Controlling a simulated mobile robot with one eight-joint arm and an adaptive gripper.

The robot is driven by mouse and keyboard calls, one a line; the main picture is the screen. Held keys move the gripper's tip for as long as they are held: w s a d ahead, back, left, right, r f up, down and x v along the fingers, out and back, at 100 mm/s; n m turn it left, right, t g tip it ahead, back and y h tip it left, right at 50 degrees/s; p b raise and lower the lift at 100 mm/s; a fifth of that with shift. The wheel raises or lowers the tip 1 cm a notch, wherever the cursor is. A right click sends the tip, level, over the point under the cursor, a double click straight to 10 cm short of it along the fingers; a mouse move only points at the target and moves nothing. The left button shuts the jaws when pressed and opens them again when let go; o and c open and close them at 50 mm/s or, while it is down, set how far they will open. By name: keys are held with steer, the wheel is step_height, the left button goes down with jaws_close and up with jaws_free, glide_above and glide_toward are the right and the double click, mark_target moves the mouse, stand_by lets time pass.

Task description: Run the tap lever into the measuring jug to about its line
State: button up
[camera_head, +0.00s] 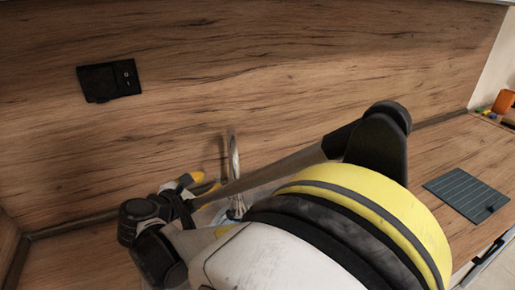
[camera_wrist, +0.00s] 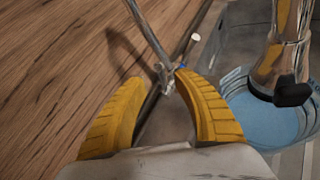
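My gripper (camera_wrist: 159,78) has its two yellow fingers spread apart in the wrist view. A thin metal rod with a knuckle, apparently the tap lever (camera_wrist: 150,42), reaches down to the gap between the fingertips, close to the right finger. I cannot tell whether they touch. A thick chrome tap part (camera_wrist: 284,45) with a black end stands to the right, over a bluish see-through round vessel, probably the measuring jug (camera_wrist: 255,118). Its line and water level cannot be made out. In the head view the chrome tap (camera_head: 234,160) shows beyond my arm, which hides most of the jug and sink.
The oak splashback (camera_head: 300,60) rises close behind the tap, with a black socket plate (camera_head: 110,80) on it. A grey ribbed board (camera_head: 466,193) lies on the counter at the right. Small orange and other coloured items (camera_head: 503,101) stand in the far right corner.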

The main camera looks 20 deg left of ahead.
mark_target(218, 181)
steer(key=b+x, duration=0.1)
steer(key=x, duration=0.4)
steer(key=shift+w+f, duration=0.15)
steer(key=shift+w, duration=0.15)
steer(key=shift+s, duration=0.1)
jaws_close()
